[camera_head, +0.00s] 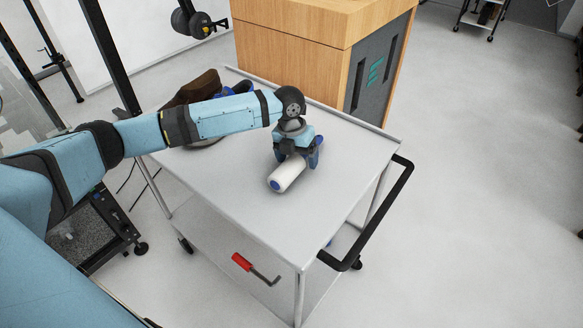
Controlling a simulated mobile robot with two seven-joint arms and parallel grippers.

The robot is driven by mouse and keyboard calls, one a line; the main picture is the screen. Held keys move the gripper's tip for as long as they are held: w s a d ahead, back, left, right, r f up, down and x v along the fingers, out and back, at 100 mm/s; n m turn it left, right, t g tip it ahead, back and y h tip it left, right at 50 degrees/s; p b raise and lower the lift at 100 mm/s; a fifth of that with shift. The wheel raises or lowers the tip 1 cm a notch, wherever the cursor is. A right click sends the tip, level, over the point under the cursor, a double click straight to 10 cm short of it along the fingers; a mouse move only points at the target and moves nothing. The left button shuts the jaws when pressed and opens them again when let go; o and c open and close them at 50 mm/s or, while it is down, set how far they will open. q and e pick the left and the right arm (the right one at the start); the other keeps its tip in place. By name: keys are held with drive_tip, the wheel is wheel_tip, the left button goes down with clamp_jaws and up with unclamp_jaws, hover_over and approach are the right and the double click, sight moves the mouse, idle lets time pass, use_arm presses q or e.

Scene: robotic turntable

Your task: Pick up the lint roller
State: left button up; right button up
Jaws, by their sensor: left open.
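The lint roller (287,174) lies on the top of the grey cart (230,188). Its white roll and blue end cap point toward the lower left. My left gripper (299,158) points down over the upper right end of the roller, with its blue fingers low beside it. The gripper is open. My right gripper is not in view.
Behind my left arm, a brown object (197,88) and a dark and blue item (238,87) sit at the cart's back left. A wooden cabinet (290,50) stands behind the cart. A black handle (385,215) is on its right side. The cart's front top is clear.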

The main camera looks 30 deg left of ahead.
use_arm(q)
drive_tip(key=shift+r, duration=0.1)
drive_tip(key=c, duration=1)
drive_tip(key=shift+c, duration=0.2)
wheel_tip(320, 180, up, 20)
drive_tip(key=p, duration=0.1)
drive_tip(key=shift+o, duration=0.7)
drive_tip(key=shift+p, duration=0.3)
